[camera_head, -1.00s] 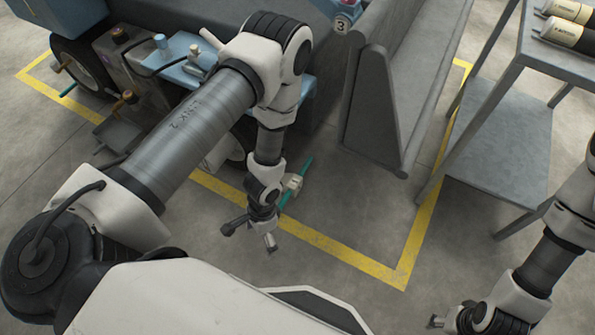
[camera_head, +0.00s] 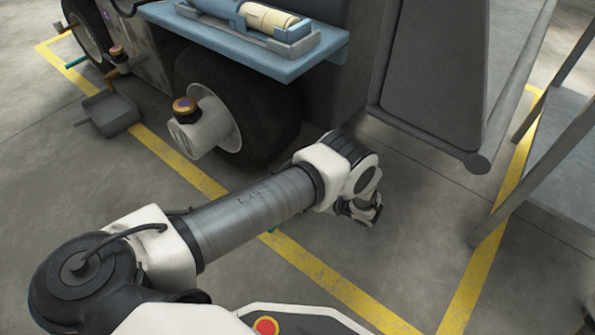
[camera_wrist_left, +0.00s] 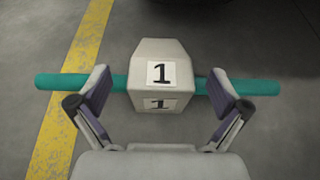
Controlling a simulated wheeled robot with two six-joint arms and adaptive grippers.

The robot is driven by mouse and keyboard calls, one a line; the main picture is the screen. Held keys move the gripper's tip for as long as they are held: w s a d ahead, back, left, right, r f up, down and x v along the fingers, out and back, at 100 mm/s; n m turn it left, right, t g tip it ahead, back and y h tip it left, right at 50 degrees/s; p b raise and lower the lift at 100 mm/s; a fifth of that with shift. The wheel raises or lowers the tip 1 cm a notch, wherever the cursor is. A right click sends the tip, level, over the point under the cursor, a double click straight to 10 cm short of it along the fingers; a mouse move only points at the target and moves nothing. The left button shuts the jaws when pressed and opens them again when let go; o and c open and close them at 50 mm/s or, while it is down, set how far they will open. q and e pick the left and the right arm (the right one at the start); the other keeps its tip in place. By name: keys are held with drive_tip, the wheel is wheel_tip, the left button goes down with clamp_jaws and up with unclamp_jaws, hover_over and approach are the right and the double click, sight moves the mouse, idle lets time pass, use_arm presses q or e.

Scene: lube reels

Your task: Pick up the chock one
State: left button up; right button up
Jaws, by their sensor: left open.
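The chock one (camera_wrist_left: 160,78) is a pale block with the number 1 on two faces, seen in the left wrist view. A teal rod (camera_wrist_left: 60,82) runs sideways through or behind it, sticking out on both sides. My left gripper (camera_wrist_left: 159,78) is open, with one finger on each side of the block and gaps between. The fingers overlap the rod in the picture; contact cannot be told. In the head view my left arm hides the block, and only a small teal bit shows beneath it. My right gripper is out of view.
A yellow floor line (camera_head: 300,258) runs past my arm. A vehicle wheel (camera_head: 245,115) and a blue shelf (camera_head: 255,50) with a cream cylinder (camera_head: 268,18) are behind. A grey tray (camera_head: 110,113) lies at left. A grey table frame (camera_head: 560,160) stands at right.

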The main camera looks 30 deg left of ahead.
use_arm(q)
drive_tip(key=b+x, duration=0.1)
drive_tip(key=x, duration=0.1)
drive_tip(key=b+x, duration=0.2)
drive_tip(key=shift+w+a+f, duration=0.1)
drive_tip(key=shift+a+f, duration=0.1)
drive_tip(key=shift+f, duration=0.15)
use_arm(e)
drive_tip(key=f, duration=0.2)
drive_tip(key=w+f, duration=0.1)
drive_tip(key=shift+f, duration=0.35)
use_arm(q)
drive_tip(key=shift+a, duration=0.25)
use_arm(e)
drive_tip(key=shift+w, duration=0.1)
use_arm(q)
drive_tip(key=shift+r, duration=0.15)
drive_tip(key=shift+c, duration=0.4)
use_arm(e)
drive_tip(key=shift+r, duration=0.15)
use_arm(q)
drive_tip(key=c, duration=1.5)
drive_tip(key=shift+c, duration=0.3)
